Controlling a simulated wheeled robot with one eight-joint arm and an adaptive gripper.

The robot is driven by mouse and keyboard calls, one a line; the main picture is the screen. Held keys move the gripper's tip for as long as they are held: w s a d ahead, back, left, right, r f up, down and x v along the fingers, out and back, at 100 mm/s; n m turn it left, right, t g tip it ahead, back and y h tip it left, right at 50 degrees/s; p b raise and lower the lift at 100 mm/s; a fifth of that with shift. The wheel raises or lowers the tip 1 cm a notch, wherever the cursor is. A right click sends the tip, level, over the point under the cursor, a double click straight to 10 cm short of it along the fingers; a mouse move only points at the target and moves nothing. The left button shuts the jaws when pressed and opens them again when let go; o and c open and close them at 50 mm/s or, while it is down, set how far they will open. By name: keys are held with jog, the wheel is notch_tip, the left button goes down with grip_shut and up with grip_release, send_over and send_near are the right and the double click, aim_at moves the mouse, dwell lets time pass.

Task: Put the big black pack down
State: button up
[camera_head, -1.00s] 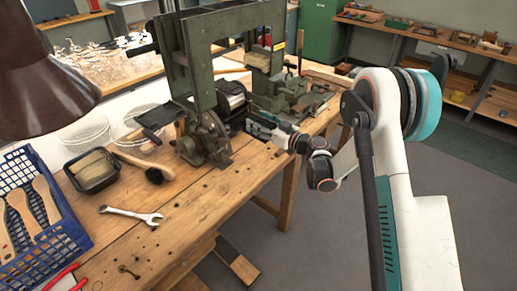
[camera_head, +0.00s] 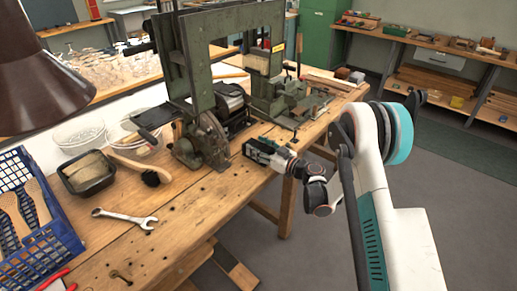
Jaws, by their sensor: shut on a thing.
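My gripper (camera_head: 249,147) reaches in from the right over the bench's edge, just right of the green tufting machine's crank wheel. It is shut, pointing left and away from me. The big black pack is in its jaws, but I cannot make out its outline against the dark gripper and machine. I cannot tell whether the pack touches the bench top (camera_head: 200,205).
The green machine (camera_head: 196,62) stands close behind my gripper. A black tub of bristle (camera_head: 88,172), a brush (camera_head: 138,168) and a wrench (camera_head: 125,217) lie to the left, beside a blue crate (camera_head: 62,250). The front bench top is mostly clear.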

aim_at(270, 153)
jog(key=shift+f, duration=0.15)
jog(key=o, duration=1.2)
jog(key=shift+s+d+r, duration=0.2)
jog(key=shift+d, duration=0.05)
jog(key=p+v, duration=0.2)
jog(key=v, duration=0.7)
jog(key=shift+s+d+f, duration=0.15)
jog(key=shift+s+d, duration=0.05)
jog(key=shift+d, duration=0.05)
jog(key=shift+b+v, duration=0.9)
jog(key=shift+b, duration=0.1)
